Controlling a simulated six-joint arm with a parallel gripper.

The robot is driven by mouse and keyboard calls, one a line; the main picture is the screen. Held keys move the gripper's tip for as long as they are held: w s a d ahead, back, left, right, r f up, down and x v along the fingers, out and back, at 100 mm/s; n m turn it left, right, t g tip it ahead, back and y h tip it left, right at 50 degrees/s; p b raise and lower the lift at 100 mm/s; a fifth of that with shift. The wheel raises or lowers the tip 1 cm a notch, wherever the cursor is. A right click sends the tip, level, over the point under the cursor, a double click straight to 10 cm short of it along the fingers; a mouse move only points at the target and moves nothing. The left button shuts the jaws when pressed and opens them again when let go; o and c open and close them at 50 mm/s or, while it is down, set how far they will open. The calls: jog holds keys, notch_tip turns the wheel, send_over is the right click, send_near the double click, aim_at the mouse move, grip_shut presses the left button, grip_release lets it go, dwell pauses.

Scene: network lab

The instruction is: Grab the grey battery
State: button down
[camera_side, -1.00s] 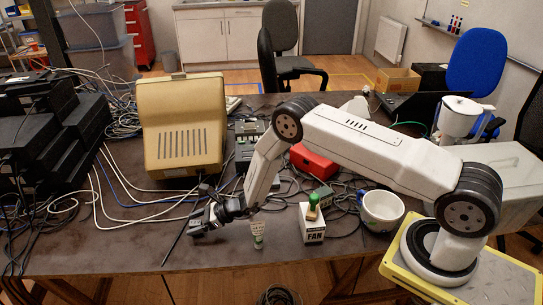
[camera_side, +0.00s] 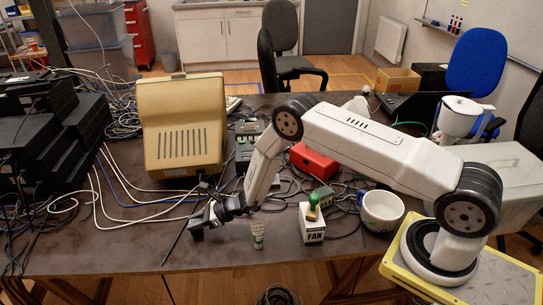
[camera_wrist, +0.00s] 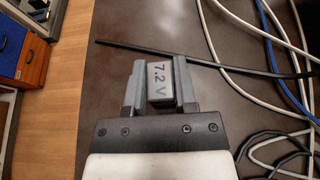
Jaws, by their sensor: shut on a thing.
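The grey battery (camera_wrist: 161,82), a small block marked "7.2 V", is between the two dark grey fingers of my gripper (camera_wrist: 160,88) in the wrist view. The fingers are shut on its left and right sides. In the side view my gripper (camera_side: 204,224) is low over the left-middle front of the dark table (camera_side: 150,240). There the battery cannot be told apart from the dark fingers. I cannot tell whether it touches the table.
White and blue cables (camera_wrist: 270,50) run to the right. In the side view, a small tube (camera_side: 257,235), a white box (camera_side: 311,224) and a mug (camera_side: 381,209) stand right of my gripper. A beige monitor (camera_side: 180,125) stands behind.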

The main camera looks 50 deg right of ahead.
jog(key=shift+r, duration=0.7)
jog(key=s+d+r, duration=0.2)
jog(key=s+r, duration=0.9)
jog(key=s, duration=0.2)
jog(key=shift+s+d, duration=0.3)
jog(key=shift+s, duration=0.1)
dwell(0.5)
